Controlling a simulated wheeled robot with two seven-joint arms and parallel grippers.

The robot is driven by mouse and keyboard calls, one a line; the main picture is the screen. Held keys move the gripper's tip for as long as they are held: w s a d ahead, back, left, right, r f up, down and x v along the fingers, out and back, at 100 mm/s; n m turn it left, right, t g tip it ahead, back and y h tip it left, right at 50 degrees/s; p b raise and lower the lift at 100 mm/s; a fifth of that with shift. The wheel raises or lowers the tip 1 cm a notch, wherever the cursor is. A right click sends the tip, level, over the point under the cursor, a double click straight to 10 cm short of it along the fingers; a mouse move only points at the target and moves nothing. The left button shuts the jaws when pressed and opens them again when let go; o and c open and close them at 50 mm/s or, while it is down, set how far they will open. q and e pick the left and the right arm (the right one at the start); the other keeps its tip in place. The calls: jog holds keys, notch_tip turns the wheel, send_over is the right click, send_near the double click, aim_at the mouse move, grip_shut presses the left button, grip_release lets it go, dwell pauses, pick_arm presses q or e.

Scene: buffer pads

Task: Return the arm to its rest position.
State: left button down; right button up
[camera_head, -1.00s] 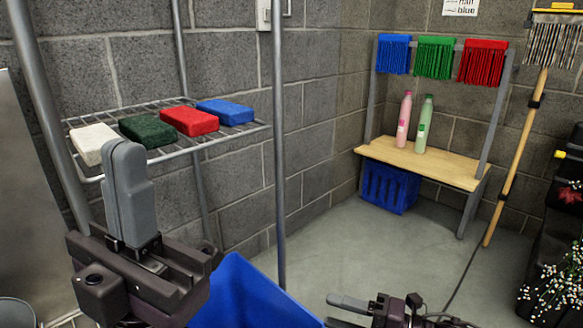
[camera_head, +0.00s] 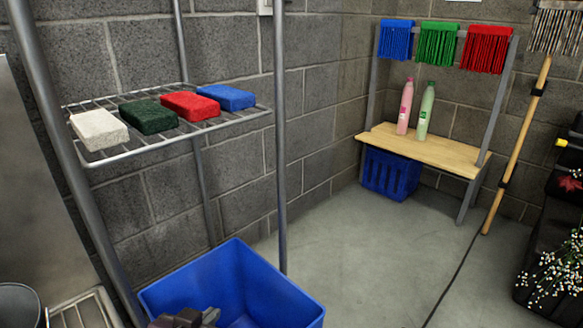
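Four pads lie in a row on the wire shelf (camera_head: 110,158): a white pad (camera_head: 98,129), a dark green pad (camera_head: 148,116), a red pad (camera_head: 190,105) and a blue pad (camera_head: 226,96). Only a small dark part of my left gripper (camera_head: 185,318) shows at the bottom edge, in front of the blue bin. It is well below the shelf and apart from the pads. Its fingers cannot be made out clearly. My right gripper is out of view.
A large open blue bin (camera_head: 233,285) stands below the shelf, by a metal post (camera_head: 281,130). A wooden bench (camera_head: 425,152) with two bottles stands at the back right. A broom handle (camera_head: 516,150) leans beside it.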

pick_arm(q)
jog(key=s+a+f+g+y+p, duration=0.1)
jog(key=s+a+f+g+p, duration=0.1)
jog(key=s+f+g+p, duration=0.55)
jog(key=s+a+f+g+y+p, duration=0.1)
jog(key=s+a+f+g+p, duration=0.3)
jog(key=f+p, duration=0.75)
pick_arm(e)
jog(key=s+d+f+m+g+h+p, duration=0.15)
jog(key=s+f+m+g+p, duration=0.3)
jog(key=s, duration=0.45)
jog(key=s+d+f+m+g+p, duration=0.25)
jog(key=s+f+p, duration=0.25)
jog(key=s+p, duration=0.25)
pick_arm(q)
jog(key=s+a+r+p, duration=0.2)
jog(key=s+p, duration=1)
jog(key=s, duration=1)
jog(key=shift+t, duration=0.35)
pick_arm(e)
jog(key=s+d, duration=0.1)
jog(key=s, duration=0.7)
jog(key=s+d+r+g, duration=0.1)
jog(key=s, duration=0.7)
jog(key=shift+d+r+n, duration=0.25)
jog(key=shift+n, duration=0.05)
